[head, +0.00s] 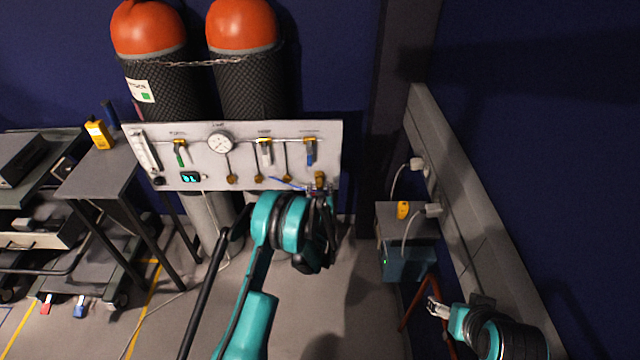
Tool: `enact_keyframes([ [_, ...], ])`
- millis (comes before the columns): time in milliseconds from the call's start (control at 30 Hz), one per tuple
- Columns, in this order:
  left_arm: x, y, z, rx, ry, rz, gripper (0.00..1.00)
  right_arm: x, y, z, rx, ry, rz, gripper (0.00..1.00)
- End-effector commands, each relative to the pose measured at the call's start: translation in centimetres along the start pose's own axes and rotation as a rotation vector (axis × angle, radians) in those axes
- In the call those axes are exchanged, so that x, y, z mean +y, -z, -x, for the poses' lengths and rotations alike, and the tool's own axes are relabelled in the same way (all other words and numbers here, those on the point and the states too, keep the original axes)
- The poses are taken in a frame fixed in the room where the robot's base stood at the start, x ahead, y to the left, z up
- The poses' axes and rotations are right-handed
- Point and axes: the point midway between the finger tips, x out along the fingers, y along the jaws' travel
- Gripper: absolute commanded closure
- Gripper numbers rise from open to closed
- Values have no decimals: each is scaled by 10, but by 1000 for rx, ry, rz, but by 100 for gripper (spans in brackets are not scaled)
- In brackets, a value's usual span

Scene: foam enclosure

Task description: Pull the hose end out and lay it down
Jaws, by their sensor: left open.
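A white gas panel (235,156) stands in front of two cylinders. A short thin blue hose (287,183) shows low on the panel's right part, running toward a brass fitting (320,179) at the lower right. My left gripper (319,190) is open at that fitting, its fingertips close to the hose's right end. My own wrist hides part of this area, so I cannot tell whether the fingers touch the hose. My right gripper (437,308) is low at the right, away from the panel; its jaw opening is too small to judge.
Orange-topped cylinders (243,25) are chained behind the panel. A grey table (98,172) with a yellow meter (98,133) stands left. A blue-grey box (408,262) and wall trunking (470,215) with plugs are at right. The middle floor is mostly clear, with a thin cable at left.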

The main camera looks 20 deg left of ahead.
Motion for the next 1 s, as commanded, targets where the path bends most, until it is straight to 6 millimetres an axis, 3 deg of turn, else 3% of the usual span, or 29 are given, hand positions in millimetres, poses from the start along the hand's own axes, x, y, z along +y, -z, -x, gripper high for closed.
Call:
enact_keyframes([
  [200,0,0,-32,0,0,0,53,0,0,0,0,0,0,31],
  [400,0,0,-51,-1,0,0,53,0,0,0,0,0,0,31],
  [1000,0,0,-58,-1,0,0,53,0,0,0,0,0,0,31],
])
